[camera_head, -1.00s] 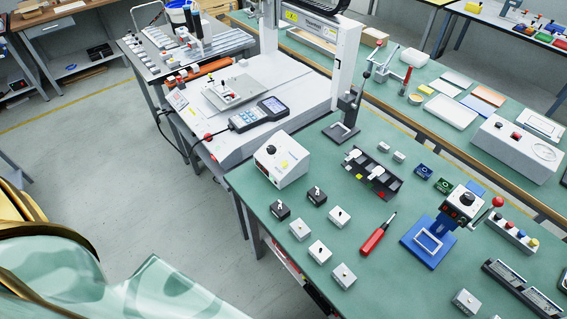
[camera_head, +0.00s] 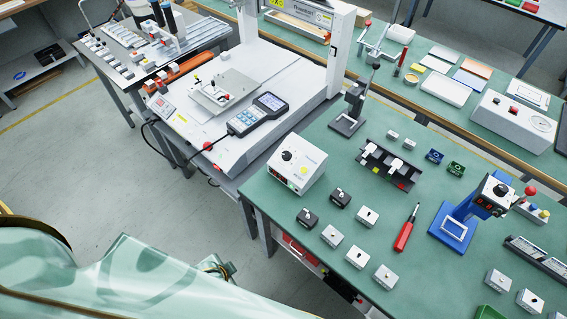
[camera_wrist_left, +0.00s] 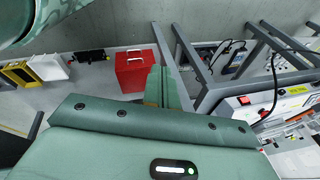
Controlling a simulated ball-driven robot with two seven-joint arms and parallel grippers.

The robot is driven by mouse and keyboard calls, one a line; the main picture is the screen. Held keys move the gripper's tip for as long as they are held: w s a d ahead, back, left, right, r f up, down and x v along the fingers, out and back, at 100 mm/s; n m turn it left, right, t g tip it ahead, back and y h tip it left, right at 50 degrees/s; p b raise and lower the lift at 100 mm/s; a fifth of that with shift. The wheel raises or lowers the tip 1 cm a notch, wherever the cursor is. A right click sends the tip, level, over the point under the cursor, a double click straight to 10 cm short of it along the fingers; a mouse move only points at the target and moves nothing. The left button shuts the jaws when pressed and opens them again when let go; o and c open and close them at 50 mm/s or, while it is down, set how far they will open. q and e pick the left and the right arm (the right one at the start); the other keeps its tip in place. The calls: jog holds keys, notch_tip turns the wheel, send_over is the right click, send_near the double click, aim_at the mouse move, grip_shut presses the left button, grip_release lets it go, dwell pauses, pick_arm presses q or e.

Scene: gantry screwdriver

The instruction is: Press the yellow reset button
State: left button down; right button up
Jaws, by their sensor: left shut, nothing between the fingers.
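A white control box (camera_head: 314,160) with a black knob stands at the left end of the green bench in the head view. A small yellow button (camera_head: 304,170) sits on its front; its lettering is too small to read. My left arm comes in at the lower left of the head view, well short of the box, over the floor. In the left wrist view my left gripper (camera_wrist_left: 164,88) is shut and empty, pointing toward floor and table legs. It touches nothing that I can see. My right gripper is not in view.
The white gantry machine (camera_head: 290,75) with a handheld controller (camera_head: 257,115) stands left of the bench. Small black and white boxes, a red screwdriver (camera_head: 407,228) and a blue press stand (camera_head: 452,231) occupy the bench. A red toolbox (camera_wrist_left: 135,70) shows in the wrist view.

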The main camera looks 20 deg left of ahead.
aim_at(304, 170)
pick_arm(q)
jog(key=w+r+m+t+p, duration=0.1)
jog(key=w+r, duration=0.3)
jog(key=r, duration=0.4)
jog(key=w+r+t+y+p, duration=0.15)
jog(key=w+r, duration=0.25)
jog(key=r, duration=0.4)
jog(key=w+r+m+t+h, duration=0.1)
jog(key=w+r+t, duration=0.1)
jog(key=w+r, duration=0.35)
jog(key=w+d+m+t+h, duration=0.1)
jog(key=w+d+t+h, duration=0.1)
jog(key=w+d, duration=0.2)
jog(key=w+d+m+t+h, duration=0.2)
jog(key=w+d+t+h, duration=0.1)
jog(key=w, duration=0.8)
jog(key=shift+w+d, duration=0.25)
jog(key=shift+d, duration=0.5)
jog(key=shift+h, duration=0.25)
jog(key=w+f+b, duration=0.1)
jog(key=f+b, duration=0.3)
jog(key=b, duration=0.1)
jog(key=w+d+f+b, duration=0.1)
jog(key=f+b, duration=0.1)
jog(key=shift+w+f+b, duration=0.3)
jog(key=shift+f, duration=0.1)
jog(key=shift+w+d+f+b, duration=0.1)
jog(key=shift+w+f+b, duration=0.25)
jog(key=shift+f+b, duration=0.2)
